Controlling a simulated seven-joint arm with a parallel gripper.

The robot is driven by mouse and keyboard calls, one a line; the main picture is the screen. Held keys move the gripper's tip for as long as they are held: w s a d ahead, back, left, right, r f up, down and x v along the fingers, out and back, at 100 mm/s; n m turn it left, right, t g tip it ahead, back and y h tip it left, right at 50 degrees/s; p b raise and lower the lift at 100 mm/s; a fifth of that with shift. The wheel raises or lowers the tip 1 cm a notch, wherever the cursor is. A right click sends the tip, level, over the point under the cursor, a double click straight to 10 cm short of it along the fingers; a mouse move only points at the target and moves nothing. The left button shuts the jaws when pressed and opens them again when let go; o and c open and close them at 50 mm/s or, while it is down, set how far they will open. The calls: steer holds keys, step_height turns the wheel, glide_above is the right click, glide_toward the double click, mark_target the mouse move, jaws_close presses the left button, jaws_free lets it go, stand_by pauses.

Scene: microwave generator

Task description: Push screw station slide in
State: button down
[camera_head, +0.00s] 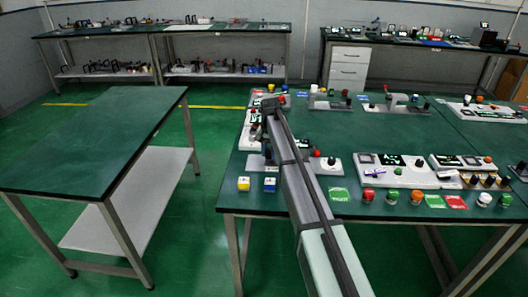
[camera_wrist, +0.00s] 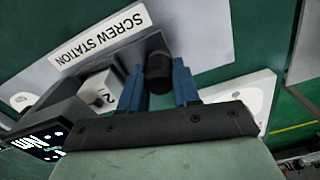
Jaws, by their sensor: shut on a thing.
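The screw station (camera_wrist: 205,32) shows in the wrist view as a pale plate with a white label reading SCREW STATION (camera_wrist: 101,39). A dark round knob (camera_wrist: 158,64) stands out from a grey block on it. My gripper (camera_wrist: 158,80) has its two blue fingers on either side of this knob and is shut on it. Whether the slide is in or out cannot be told. In the head view my arm reaches over the right-hand table (camera_head: 260,205) to its far left part, and the arm hides most of the station and the knob there.
A white dial marked 2 (camera_wrist: 100,89) and a dark box with a lit display (camera_wrist: 40,143) sit close left of the fingers. Buttons and panels (camera_head: 405,170) fill the table right of my arm. An empty green table (camera_head: 85,140) stands left.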

steer(key=shift+w+d, duration=0.1)
steer(key=shift+d, duration=1.15)
steer(key=c, duration=0.8)
jaws_free()
steer(key=shift+r, duration=0.1)
steer(key=shift+r, duration=0.25)
step_height(320, 180, up, 13)
steer(key=shift+r, duration=0.1)
